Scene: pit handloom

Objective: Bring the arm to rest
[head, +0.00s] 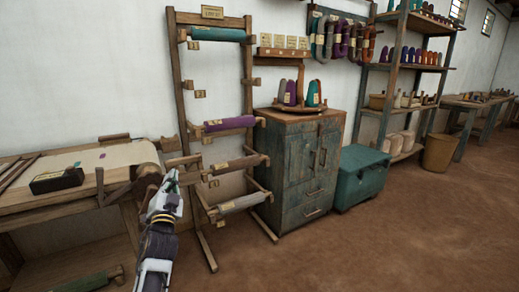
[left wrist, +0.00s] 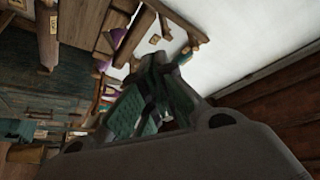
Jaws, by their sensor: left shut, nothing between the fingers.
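My left gripper (head: 171,182) shows in the head view at the lower left, in front of the right end of the wooden loom table (head: 95,196). It points upward and is apart from the rolls on the wooden rack (head: 182,95). In the left wrist view its green-padded fingers (left wrist: 150,105) are shut with nothing between them. Beyond them the rack and the cabinet show tilted. My right gripper is in neither view.
A blue-green cabinet (head: 297,170) with yarn cones on top stands right of the rack. A teal chest (head: 362,180), shelves (head: 400,67) and a basket (head: 439,153) stand farther right. A dark box (head: 57,181) lies on the loom table. The brown floor (head: 390,245) at right is clear.

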